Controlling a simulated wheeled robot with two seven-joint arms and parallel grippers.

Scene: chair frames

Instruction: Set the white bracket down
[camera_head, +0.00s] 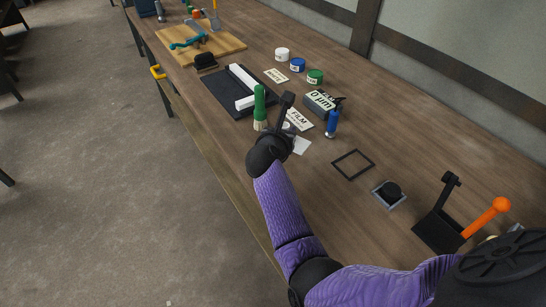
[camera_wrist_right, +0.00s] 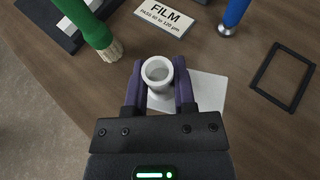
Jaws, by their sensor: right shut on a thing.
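My right gripper (camera_head: 284,128) is over the middle of the workbench. In the right wrist view, its two dark fingers (camera_wrist_right: 158,88) are shut on the white bracket (camera_wrist_right: 158,69), of which a round, hollow, ring-shaped end shows between them. A flat white piece (camera_wrist_right: 208,90) shows just beyond and under the fingers. I cannot tell whether it is part of the bracket or a separate sheet on the bench. In the head view the bracket is mostly hidden by my gripper. My left gripper is not in view.
A green-handled brush (camera_head: 260,108), a FILM card (camera_head: 299,119) and a blue cylinder (camera_head: 332,124) stand close by. A black tray (camera_head: 220,93) with white bars lies behind. A thin black square frame (camera_head: 353,164) lies right. Bare wood lies between these.

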